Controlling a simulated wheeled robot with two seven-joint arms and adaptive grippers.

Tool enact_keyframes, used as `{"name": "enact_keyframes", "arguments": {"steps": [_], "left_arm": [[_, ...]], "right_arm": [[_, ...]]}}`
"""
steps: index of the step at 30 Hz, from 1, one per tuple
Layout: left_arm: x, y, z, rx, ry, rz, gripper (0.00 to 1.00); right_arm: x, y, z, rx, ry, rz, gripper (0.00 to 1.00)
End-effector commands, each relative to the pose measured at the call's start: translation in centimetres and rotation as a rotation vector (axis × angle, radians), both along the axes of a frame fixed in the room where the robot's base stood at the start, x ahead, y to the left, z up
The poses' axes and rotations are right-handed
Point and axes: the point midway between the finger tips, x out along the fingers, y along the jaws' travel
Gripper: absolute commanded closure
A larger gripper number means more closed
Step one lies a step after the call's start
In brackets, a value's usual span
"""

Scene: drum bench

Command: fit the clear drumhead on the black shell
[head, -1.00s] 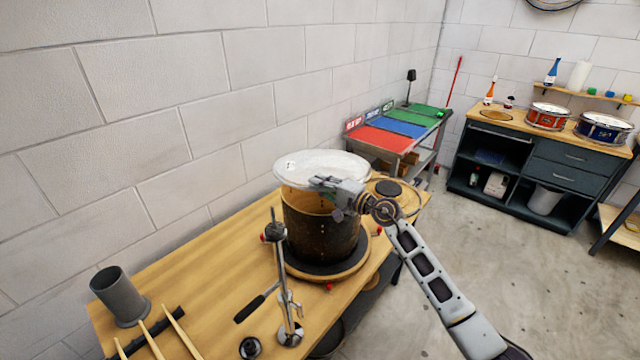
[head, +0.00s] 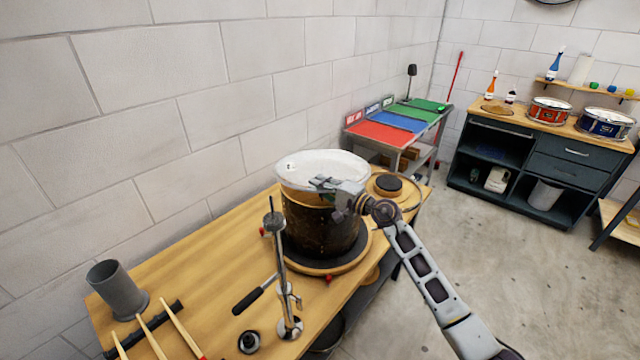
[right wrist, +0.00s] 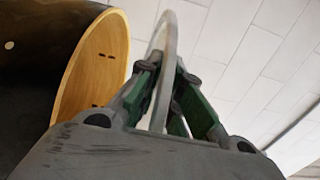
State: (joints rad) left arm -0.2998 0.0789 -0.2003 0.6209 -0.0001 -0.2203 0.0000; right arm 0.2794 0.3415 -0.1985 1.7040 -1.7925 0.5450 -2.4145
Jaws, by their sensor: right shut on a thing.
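The clear drumhead (head: 322,166), a pale disc with a thin rim, is held above the black shell (head: 320,228). The shell stands upright on a round base on the wooden bench, its tan inner wall showing under the drumhead. My right gripper (head: 325,184) is shut on the near right edge of the drumhead. In the right wrist view the drumhead (right wrist: 165,70) shows edge-on between the fingers, apart from the shell's wooden rim (right wrist: 92,68). The far side of the rim is hidden. My left gripper is in neither view now.
A metal stand (head: 280,270) with a black-handled lever is close in front of the shell. A round black pad (head: 388,184) is behind the gripper. The wall runs along the bench's back.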

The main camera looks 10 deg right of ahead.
Motion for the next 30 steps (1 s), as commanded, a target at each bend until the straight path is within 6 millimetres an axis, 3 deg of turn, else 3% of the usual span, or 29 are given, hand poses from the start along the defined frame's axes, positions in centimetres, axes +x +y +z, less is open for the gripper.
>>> {"name": "enact_keyframes", "arguments": {"steps": [30], "left_arm": [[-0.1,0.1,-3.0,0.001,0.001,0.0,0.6]], "right_arm": [[0.0,0.0,-3.0,0.0,-0.002,0.0,1.0]]}}
